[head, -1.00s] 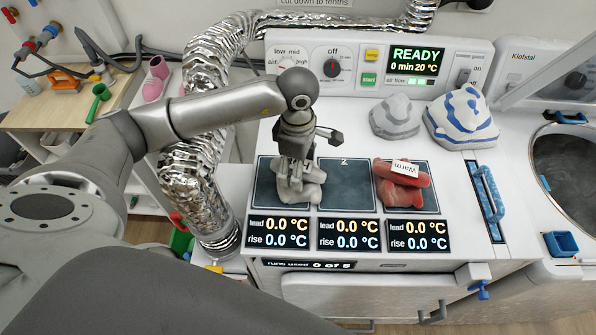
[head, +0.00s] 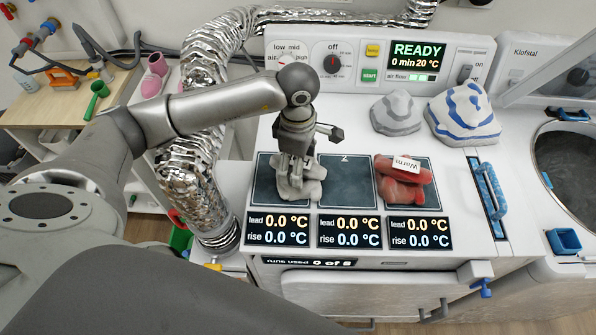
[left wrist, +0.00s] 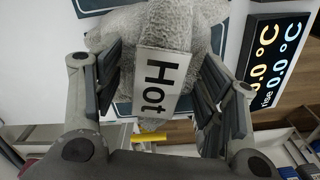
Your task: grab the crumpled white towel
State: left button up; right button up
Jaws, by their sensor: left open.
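The crumpled white towel (head: 312,190), which looks pale grey, lies on the left dark pad below the display panel. In the left wrist view the towel (left wrist: 165,22) fills the upper middle and carries a white tag reading "Hot" (left wrist: 160,85). My left gripper (head: 292,178) points down right over the towel and covers part of it in the head view. In the left wrist view its open fingers (left wrist: 158,60) stand on either side of the towel and tag. I cannot tell whether they touch the cloth. My right gripper is not in view.
The middle pad (head: 347,185) is bare. A red cloth tagged "Warm" (head: 404,190) lies on the right pad. A grey striped cloth (head: 395,114) and a blue-striped white cloth (head: 462,116) sit behind. A blue handle (head: 490,190) stands at the right; foil ducting (head: 195,170) runs at the left.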

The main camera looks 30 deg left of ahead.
pick_arm(q)
jog(key=c, duration=1.4)
